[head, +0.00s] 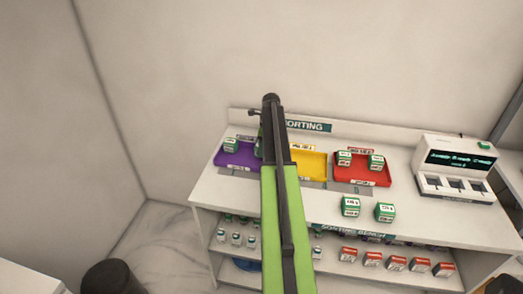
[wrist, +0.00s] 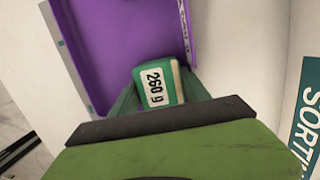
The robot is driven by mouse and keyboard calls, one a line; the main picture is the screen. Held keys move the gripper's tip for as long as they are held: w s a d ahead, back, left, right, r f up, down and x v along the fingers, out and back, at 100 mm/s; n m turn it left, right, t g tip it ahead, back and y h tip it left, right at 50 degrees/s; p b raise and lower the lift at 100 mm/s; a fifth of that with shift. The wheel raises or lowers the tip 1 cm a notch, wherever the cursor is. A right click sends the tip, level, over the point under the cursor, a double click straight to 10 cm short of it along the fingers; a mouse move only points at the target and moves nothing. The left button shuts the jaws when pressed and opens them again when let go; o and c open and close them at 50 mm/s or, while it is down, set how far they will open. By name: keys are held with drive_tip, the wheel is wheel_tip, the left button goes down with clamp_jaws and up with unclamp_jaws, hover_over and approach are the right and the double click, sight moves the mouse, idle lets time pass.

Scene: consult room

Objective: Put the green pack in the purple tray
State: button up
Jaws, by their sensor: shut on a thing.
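The purple tray (head: 238,157) lies at the left end of the bench top, and its purple floor fills the upper part of the wrist view (wrist: 115,45). One green-and-white pack (head: 230,145) sits at its back left. My gripper (wrist: 160,84) is shut on a green pack (wrist: 156,86) labelled 260 g. In the wrist view this pack overlaps the tray's near part; I cannot tell its height or whether it touches the tray. In the head view my arm hides most of the gripper and the held pack, at the tray's right side.
A yellow tray (head: 311,164) lies right of the purple one, partly behind my arm. A red tray (head: 362,176) holds two green packs. Two more green packs (head: 351,206) (head: 385,212) stand at the front. A white device (head: 455,170) stands at the right end. A low back panel borders the bench.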

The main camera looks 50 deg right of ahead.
drive_tip(key=o, duration=1.7)
drive_tip(key=shift+f, duration=0.1)
drive_tip(key=shift+c, duration=0.2)
wheel_tip(320, 180, up, 12)
drive_tip(key=s+p, duration=0.1)
drive_tip(key=p, duration=1.1)
drive_tip(key=shift+s+d, duration=0.3)
drive_tip(key=shift+d, duration=0.15)
